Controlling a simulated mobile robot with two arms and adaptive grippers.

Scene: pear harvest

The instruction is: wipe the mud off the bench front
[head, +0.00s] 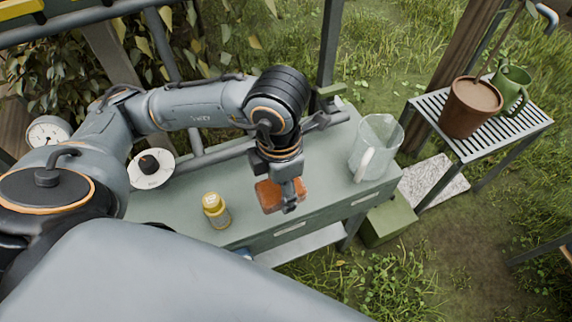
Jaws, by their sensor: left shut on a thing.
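The green bench (180,207) stands below me, its drawer front (318,222) facing my side. I cannot make out any mud on the part of the front that shows. My left gripper (290,199) points down at the bench's front edge and is shut on an orange-brown sponge (270,195). The sponge is partly hidden by the gripper. I cannot tell whether it touches the bench. My right gripper is not in view.
A yellow jar (216,212) stands left of the sponge and a clear pitcher (378,146) right of it. A green box (388,220) is on the ground. A slatted table (530,122) holds a brown pot (470,108) and green can (513,88).

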